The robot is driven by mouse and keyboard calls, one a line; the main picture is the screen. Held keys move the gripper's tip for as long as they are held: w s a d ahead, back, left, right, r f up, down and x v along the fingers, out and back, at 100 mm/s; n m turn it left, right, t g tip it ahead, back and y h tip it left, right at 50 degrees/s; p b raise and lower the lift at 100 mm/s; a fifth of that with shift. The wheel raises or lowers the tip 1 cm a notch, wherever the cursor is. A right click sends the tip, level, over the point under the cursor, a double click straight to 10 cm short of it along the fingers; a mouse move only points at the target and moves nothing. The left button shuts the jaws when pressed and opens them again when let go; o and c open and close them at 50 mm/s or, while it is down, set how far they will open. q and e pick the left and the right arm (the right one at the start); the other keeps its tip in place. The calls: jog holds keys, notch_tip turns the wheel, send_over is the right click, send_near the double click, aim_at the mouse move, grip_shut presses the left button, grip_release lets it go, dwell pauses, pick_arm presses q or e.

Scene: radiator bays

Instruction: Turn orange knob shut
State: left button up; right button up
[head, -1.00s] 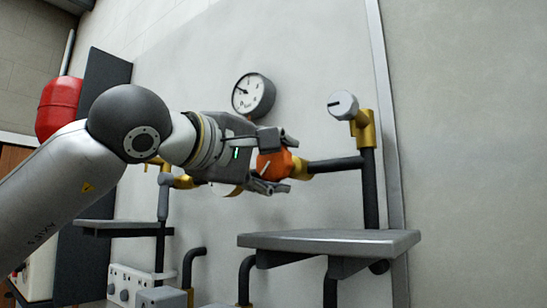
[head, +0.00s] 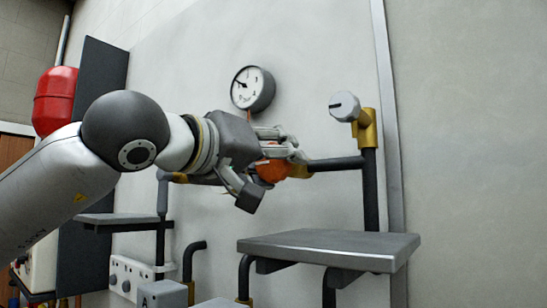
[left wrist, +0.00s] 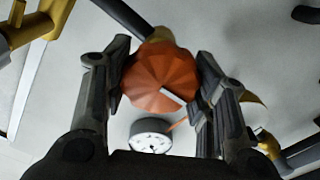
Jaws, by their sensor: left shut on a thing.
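The orange knob (head: 271,172) sits on a brass valve body at the left end of a dark horizontal pipe. In the left wrist view the ribbed orange knob (left wrist: 161,77) shows face-on, with a pale pointer mark toward its lower right. My left gripper (head: 280,160) is shut on the knob, and its fingers partly hide it in the head view. In the left wrist view the two fingers of the left gripper (left wrist: 160,88) stand on either side of the knob. My right gripper is not in view.
A round pressure gauge (head: 253,89) is on the wall above. A grey knob (head: 344,106) on a brass valve stands to the right. A grey shelf (head: 330,246) lies below, and a red tank (head: 55,101) hangs at far left. The right wall is bare.

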pick_arm(q)
jog(key=shift+d+f+m, duration=0.1)
jog(key=shift+f+m, duration=0.15)
jog(key=shift+m, duration=0.15)
jog(key=o, duration=1)
jog(key=shift+r, duration=0.1)
jog(key=shift+o, duration=0.2)
jog(key=shift+r, duration=0.1)
jog(key=v, duration=1.2)
